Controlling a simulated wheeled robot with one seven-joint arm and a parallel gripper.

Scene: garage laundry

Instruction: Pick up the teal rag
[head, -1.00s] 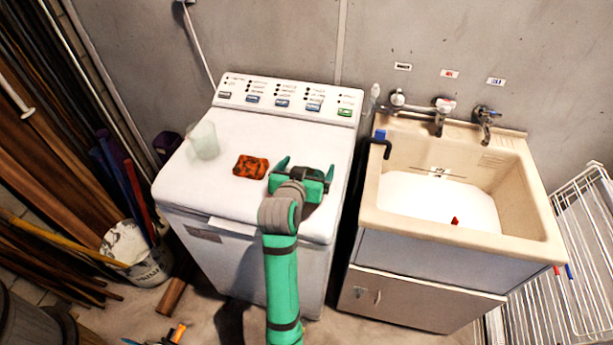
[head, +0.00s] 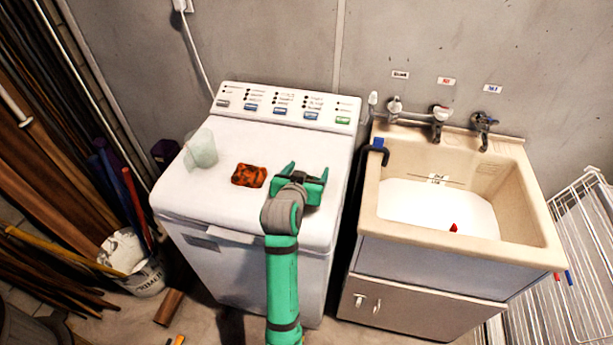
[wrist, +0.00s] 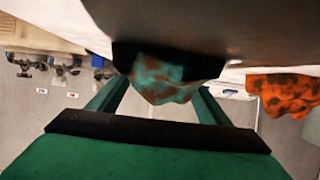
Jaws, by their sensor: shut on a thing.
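The teal rag (wrist: 165,80), a teal cloth with brown blotches, shows in the wrist view between my fingers, its lower part bunched and hanging out. Its upper part is hidden by a dark shape. In the head view my gripper (head: 308,180) is over the right part of the white washing machine lid, and I cannot make out the teal rag there. My gripper is shut on the rag. An orange rag with dark blotches (head: 249,175) lies on the lid just left of my gripper; it also shows in the wrist view (wrist: 285,95).
A translucent cup (head: 202,150) stands on the left of the washing machine (head: 215,205). A beige sink (head: 375,215) with taps is to the right, past a narrow gap. A white wire rack (head: 585,260) is far right. A bucket (head: 148,280) stands at lower left.

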